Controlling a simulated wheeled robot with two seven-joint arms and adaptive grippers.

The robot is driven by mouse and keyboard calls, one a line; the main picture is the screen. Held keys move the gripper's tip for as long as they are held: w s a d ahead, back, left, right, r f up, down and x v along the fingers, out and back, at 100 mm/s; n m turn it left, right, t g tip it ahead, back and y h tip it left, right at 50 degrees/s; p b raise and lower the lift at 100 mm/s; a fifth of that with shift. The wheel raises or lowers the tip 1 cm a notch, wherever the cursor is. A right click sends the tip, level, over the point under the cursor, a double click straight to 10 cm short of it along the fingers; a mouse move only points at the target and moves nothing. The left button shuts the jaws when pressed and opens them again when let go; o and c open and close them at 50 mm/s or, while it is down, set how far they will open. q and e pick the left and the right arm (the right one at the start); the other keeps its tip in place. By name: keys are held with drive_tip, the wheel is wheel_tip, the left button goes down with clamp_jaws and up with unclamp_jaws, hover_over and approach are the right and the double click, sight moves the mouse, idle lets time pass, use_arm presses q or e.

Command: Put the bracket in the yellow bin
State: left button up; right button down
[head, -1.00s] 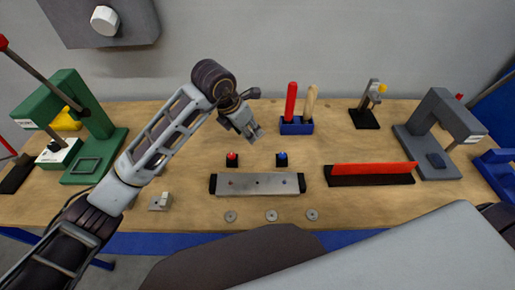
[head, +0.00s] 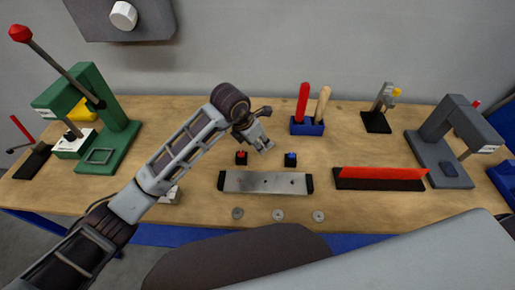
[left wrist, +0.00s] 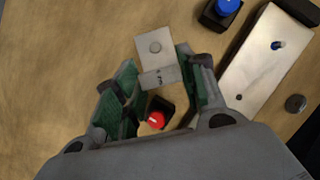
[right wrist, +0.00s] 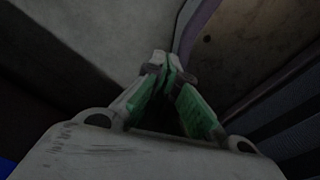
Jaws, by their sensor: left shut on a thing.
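The bracket (left wrist: 155,55) is a small pale metal L-shaped piece with a round hole, seen in the left wrist view. My left gripper (left wrist: 158,82) is shut on it, with one green-padded finger on either side. In the head view my left gripper (head: 265,146) is over the middle of the bench, by the red button; the bracket is hard to make out there. A yellow thing (head: 84,110), likely the yellow bin, is mostly hidden behind the green press at left. My right gripper (right wrist: 166,70) has its fingertips together and holds nothing visible.
The green press (head: 120,140) stands at left with its raised lever. Red (head: 241,158) and blue (head: 290,159) buttons, a metal bar (head: 265,182) and several washers lie mid-bench. A blue holder (head: 307,127) with upright handles stands behind. My left forearm crosses the left bench.

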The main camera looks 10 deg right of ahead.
use_arm(q)
wheel_tip(320, 180, down, 2)
drive_tip(key=shift+f, duration=0.85)
use_arm(e)
drive_tip(key=shift+s+a+r, duration=0.1)
drive_tip(key=shift+s+a, duration=0.1)
drive_tip(key=shift+s, duration=0.3)
drive_tip(key=shift+s+a, duration=0.2)
drive_tip(key=shift+s, duration=0.3)
drive_tip(key=shift+w, duration=0.1)
use_arm(q)
drive_tip(key=shift+f, duration=0.1)
drive_tip(key=o, duration=1)
use_arm(e)
drive_tip(key=shift+w+d, duration=0.15)
drive_tip(key=shift+w, duration=0.7)
